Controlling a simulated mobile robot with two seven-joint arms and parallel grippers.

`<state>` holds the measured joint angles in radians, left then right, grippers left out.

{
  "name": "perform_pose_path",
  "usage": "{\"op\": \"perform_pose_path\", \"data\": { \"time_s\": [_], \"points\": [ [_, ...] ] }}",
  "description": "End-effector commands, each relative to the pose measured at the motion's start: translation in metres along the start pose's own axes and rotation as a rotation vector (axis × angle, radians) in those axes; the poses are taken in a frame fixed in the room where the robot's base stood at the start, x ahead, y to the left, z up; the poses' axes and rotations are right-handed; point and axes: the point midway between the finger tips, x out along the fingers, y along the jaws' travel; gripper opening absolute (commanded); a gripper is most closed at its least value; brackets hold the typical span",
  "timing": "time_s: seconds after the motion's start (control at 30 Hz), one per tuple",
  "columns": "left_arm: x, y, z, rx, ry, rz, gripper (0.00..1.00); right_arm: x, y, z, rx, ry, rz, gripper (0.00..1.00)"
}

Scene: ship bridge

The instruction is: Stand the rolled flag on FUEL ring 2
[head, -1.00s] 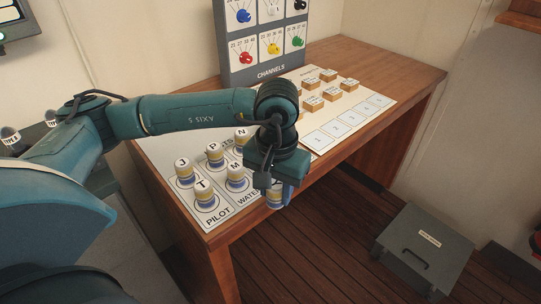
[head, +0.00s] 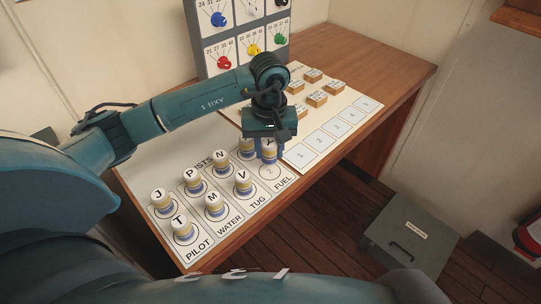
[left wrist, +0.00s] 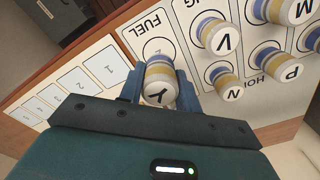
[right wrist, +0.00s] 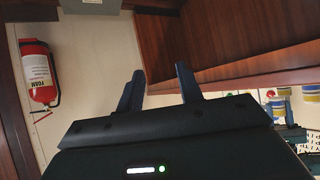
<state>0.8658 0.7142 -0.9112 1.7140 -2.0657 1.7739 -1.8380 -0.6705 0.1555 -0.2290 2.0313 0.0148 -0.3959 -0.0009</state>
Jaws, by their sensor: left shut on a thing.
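The rolled flag marked Y (head: 267,145) is a short cylinder with a white lettered top and blue and yellow bands. My left gripper (head: 268,152) is shut on it, above the FUEL column. FUEL ring 2 (head: 269,173) is a printed circle near the table's front edge, partly visible just below the flag. In the left wrist view the flag (left wrist: 159,75) sits between the fingers and overlaps the ring (left wrist: 157,46). I cannot tell whether its base touches the sheet. My right gripper (right wrist: 158,86) is open and empty, away from the sheet.
Flag V (head: 243,181) stands beside ring 2 in the TUG column. Several similar lettered flags stand on rings to the left. A sheet with numbered squares (head: 301,155) and small wooden blocks lies right. A grey case (head: 411,240) is on the floor.

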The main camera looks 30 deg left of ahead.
Motion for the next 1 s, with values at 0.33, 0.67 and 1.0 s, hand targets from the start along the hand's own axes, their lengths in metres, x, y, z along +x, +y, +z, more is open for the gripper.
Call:
{"op": "perform_pose_path", "data": {
  "time_s": [0.33,0.67,1.0],
  "points": [
    [0.038,0.000,0.001,0.000,-0.002,0.000,0.12,-0.003,0.001,0.000,0.006,-0.013,0.007,0.36],
    [0.044,0.000,0.000,0.002,0.002,0.001,0.12,0.003,0.002,-0.001,0.009,-0.005,0.010,0.36],
    [0.044,0.000,0.000,0.002,0.001,0.001,0.55,0.001,0.001,-0.010,0.005,0.015,0.006,0.36]
  ]
}}
